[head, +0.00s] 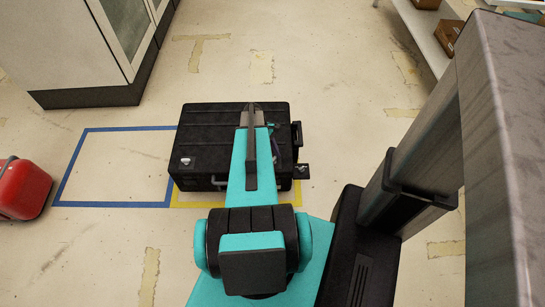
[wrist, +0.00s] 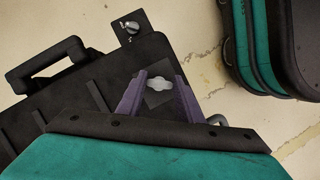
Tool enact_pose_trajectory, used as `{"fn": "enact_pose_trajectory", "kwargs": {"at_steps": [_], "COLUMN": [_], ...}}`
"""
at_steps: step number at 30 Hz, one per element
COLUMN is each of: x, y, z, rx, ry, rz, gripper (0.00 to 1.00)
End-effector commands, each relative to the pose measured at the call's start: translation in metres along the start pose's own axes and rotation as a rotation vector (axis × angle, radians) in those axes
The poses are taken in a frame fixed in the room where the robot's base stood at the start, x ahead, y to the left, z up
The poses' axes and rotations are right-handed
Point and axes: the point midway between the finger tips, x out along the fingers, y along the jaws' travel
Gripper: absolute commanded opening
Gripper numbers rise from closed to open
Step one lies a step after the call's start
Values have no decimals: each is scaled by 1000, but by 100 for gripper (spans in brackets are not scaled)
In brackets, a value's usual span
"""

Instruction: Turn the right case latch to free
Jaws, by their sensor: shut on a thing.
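The black case (head: 205,135) lies flat on the floor. The right case latch (wrist: 159,85) is a small silver knob on a dark square plate near a corner of the lid in the wrist view. My gripper (wrist: 160,76) is shut on it, one dark finger at each end of the knob. The knob lies nearly crosswise in the wrist picture. Another silver latch (head: 186,162) shows at the lid's left front corner.
A small plate with a silver knob (head: 302,171) sticks out at the case's right side, near a side handle (head: 297,135). Yellow tape (head: 195,203) edges the case; the blue taped rectangle (head: 115,203) is empty. A red case (head: 22,190) and a cabinet (head: 75,50) stand left.

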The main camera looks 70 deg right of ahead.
Motion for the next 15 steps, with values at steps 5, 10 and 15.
{"fn": "enact_pose_trajectory", "kwargs": {"at_steps": [5,10,15], "x": [-4,-4,-4], "y": [12,13,14], "z": [-4,-4,-3], "rx": [155,304,454], "ry": [12,14,15], "rz": [-42,-105,-167], "gripper": [10,10,10]}}
